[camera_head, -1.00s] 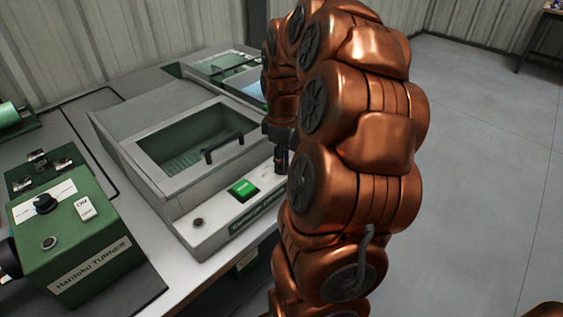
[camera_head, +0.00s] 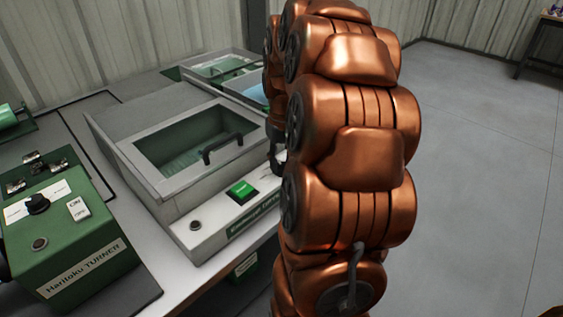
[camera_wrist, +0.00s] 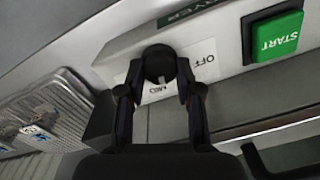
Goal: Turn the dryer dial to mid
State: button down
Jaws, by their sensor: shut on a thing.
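The dryer (camera_head: 215,226) is a grey box with a glazed lid and a sloped front panel. In the wrist view its black round dial (camera_wrist: 159,60) sits on a white label plate (camera_wrist: 203,62). "OFF" reads upside down to the right of the dial, and another marking below it is partly hidden. My gripper (camera_wrist: 160,84) is shut on the dial, one finger on each side. A pale mark shows on the dial's lower edge. In the head view the dial is hidden, and my arm covers most of the gripper.
The green START button (camera_wrist: 276,38) is right of the dial; it also shows in the head view (camera_head: 241,192). A black lid handle (camera_head: 222,148) stands behind the panel. A green turner box (camera_head: 95,262) is at left.

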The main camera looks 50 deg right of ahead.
aim_at(283, 164)
jog(key=shift+m, duration=0.6)
jog(key=c, duration=0.8)
grip_release()
jog(key=shift+o, duration=0.2)
notch_tip(283, 164, up, 12)
jog(key=shift+d, duration=0.15)
dwell(0.4)
